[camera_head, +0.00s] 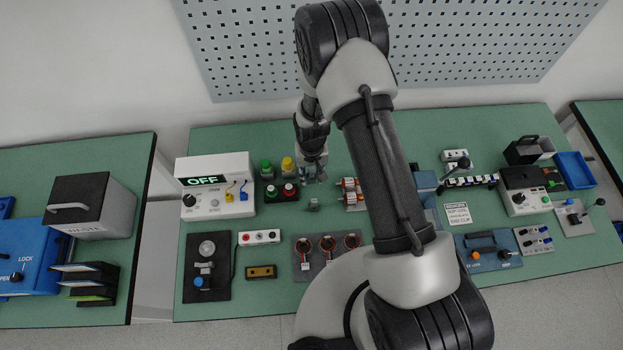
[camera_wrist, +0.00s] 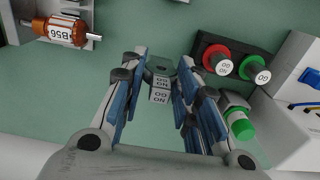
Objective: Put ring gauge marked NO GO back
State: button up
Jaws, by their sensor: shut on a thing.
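My gripper (camera_head: 314,176) points down over the middle of the green bench in the head view. In the wrist view my gripper (camera_wrist: 163,70) has its two blue-lined fingers shut on a small grey ring gauge (camera_wrist: 160,90). White labels on the gauge read NO GO. A dark grey part with a round hole shows at its top, between the fingertips; I cannot tell if this belongs to the gauge.
An orange rotor (camera_wrist: 65,30) sits on the other side. A white OFF tester (camera_head: 215,185) stands left. Bare green bench surrounds the grey block.

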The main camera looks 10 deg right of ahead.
aim_at(312, 179)
jog(key=shift+f, duration=1.95)
jog(key=shift+f+b, duration=0.1)
jog(key=shift+b, duration=0.2)
jog(key=o, duration=1.1)
